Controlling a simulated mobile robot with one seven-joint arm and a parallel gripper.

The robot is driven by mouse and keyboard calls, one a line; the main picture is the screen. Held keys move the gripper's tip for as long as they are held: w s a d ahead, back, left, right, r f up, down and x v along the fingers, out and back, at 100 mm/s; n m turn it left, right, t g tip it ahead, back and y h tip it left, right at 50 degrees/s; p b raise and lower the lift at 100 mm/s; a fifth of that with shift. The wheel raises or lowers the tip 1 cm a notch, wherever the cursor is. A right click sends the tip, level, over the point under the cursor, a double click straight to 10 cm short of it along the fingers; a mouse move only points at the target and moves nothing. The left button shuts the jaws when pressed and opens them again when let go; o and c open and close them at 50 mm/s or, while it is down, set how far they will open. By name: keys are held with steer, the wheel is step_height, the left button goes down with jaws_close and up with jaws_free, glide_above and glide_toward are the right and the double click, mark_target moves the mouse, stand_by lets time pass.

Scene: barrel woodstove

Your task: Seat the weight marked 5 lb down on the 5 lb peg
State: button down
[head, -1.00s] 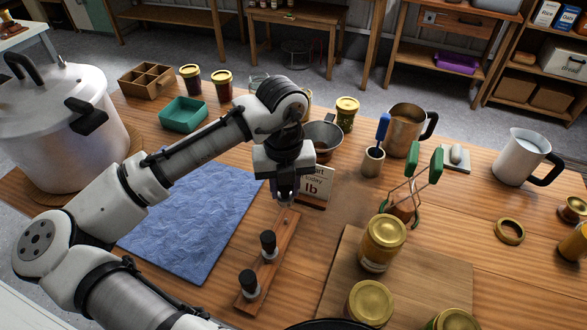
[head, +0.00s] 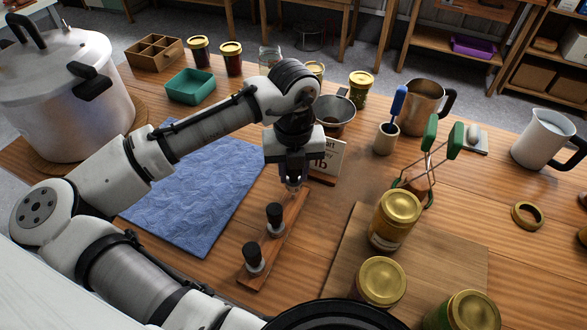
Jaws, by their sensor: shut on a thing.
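A narrow wooden rack (head: 262,243) lies on the table, slanting away from me. Two black-knobbed pieces with pale metal bases stand upright on it, one near the front end (head: 254,259) and one in the middle (head: 275,216). My gripper (head: 293,184) points down over the far end of the rack. It is shut on a small metallic thing, apparently the weight, mostly hidden by the fingers. I cannot read any marking on it. The peg under it is hidden, and I cannot tell whether the weight touches it.
A lettered card (head: 328,160) stands close behind my gripper. A blue cloth (head: 200,190) lies left of the rack. A cutting board (head: 345,265) with gold-lidded jars (head: 395,218) is on the right. A big pot (head: 60,100) stands at left, a metal bowl (head: 335,112) behind.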

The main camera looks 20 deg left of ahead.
mark_target(294, 183)
steer(key=shift+f+b, duration=0.4)
steer(key=shift+f, duration=0.2)
steer(key=shift+f+b, duration=0.55)
steer(key=shift+f, duration=1)
stand_by(1.5)
steer(key=c, duration=1)
jaws_free()
steer(key=shift+r, duration=0.15)
steer(key=shift+r+p, duration=2.65)
steer(key=shift+r, duration=0.3)
